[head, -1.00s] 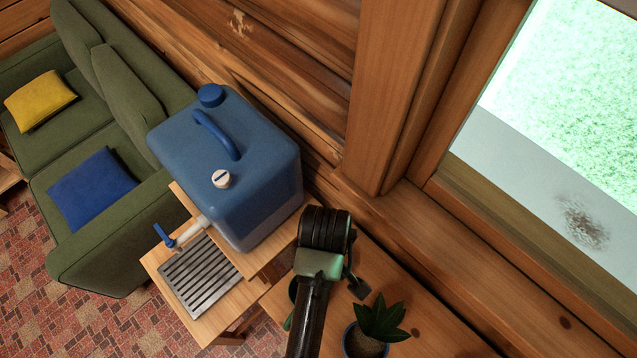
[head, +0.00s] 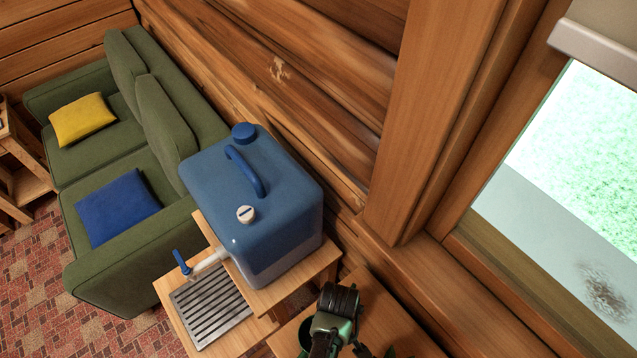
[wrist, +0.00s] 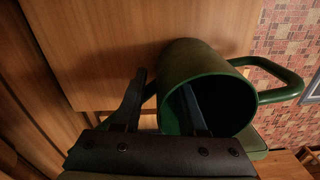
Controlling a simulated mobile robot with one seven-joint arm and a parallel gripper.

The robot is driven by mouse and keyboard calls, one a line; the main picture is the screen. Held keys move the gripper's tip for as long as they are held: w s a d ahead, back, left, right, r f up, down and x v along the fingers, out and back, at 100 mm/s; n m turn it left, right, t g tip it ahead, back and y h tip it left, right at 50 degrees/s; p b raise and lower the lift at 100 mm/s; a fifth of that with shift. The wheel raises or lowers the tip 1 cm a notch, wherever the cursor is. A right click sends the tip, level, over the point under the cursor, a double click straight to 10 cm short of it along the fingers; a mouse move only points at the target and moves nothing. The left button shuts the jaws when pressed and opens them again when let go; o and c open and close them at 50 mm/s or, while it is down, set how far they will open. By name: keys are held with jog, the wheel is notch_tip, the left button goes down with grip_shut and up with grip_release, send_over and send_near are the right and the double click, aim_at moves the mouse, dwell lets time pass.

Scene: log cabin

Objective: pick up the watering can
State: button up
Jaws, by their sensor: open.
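The dark green watering can (wrist: 190,55) is in the wrist view, on a wooden table top (wrist: 110,30). Its round open mouth faces the camera and its loop handle (wrist: 290,80) sticks out to the right. My gripper (wrist: 163,80) is open, right at the can. The right finger reaches inside the mouth and the left finger is outside, with the near wall between them; I cannot tell whether they touch it. In the head view my arm hides most of the can, and only a green edge (head: 303,338) shows beside it. My fingers are hidden there.
A blue water container (head: 255,205) stands on a wooden stand left of my arm, with a tap and metal drip grate (head: 211,305). A log wall and window sill (head: 450,290) are close on the right. A green sofa (head: 140,240) is beyond. Plant leaves show at the bottom edge.

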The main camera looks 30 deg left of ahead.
jog(key=shift+f, duration=0.65)
jog(key=shift+c, duration=0.2)
grip_shut()
dwell(0.8)
